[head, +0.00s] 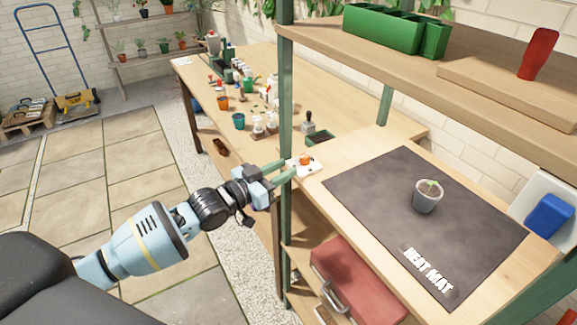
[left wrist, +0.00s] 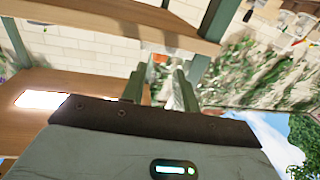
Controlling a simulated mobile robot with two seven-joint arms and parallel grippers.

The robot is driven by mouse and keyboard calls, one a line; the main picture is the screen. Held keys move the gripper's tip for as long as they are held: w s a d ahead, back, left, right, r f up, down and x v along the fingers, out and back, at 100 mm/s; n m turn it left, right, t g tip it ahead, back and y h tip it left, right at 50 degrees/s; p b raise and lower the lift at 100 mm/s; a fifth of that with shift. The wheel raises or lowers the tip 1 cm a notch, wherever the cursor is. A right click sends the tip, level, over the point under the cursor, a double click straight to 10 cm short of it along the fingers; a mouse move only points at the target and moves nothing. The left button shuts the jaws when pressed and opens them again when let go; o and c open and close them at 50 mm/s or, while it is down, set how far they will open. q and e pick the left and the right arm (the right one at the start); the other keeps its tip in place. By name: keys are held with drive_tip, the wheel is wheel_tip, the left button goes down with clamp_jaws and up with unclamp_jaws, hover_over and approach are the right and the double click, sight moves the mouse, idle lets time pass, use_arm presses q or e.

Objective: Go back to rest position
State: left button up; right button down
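My left gripper (head: 287,169) reaches in from the left beside the green shelf post, near the bench's front edge. Its two green fingers are apart with nothing held between them; the gap also shows in the left wrist view (left wrist: 160,85). A small white card or tray with an orange item (head: 304,160) lies just beyond the fingertips. A grey pot with a green seedling (head: 429,196) stands upright on the dark heat mat (head: 370,185), well to the right of the gripper. My right gripper is not in view.
The green post (head: 285,110) and upper wooden shelf (head: 460,85) stand close to my left arm. A red toolbox (head: 355,285) sits on the lower shelf. The long bench (head: 200,72) holds several pots and bottles. The paved floor at left is open.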

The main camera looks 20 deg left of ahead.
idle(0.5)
use_arm(q)
drive_tip(key=s+d+f+n+g+y, duration=0.1)
drive_tip(key=s+d+f+y, duration=0.1)
drive_tip(key=s+f, duration=0.7)
drive_tip(key=s+d+f+n+g+y, duration=0.1)
drive_tip(key=s+d+f+g, duration=0.15)
drive_tip(key=s+f, duration=0.65)
drive_tip(key=s+a+f+g+y, duration=0.1)
drive_tip(key=s+f, duration=0.4)
drive_tip(key=s, duration=0.5)
drive_tip(key=s+a+f+n+g+y, duration=0.1)
drive_tip(key=s+f, duration=0.4)
drive_tip(key=s, duration=0.6)
drive_tip(key=shift+s+f+n+g+y+p, duration=0.15)
drive_tip(key=shift+f+n+g+y+p, duration=0.2)
drive_tip(key=shift+g+y, duration=0.5)
drive_tip(key=shift+a+r, duration=0.1)
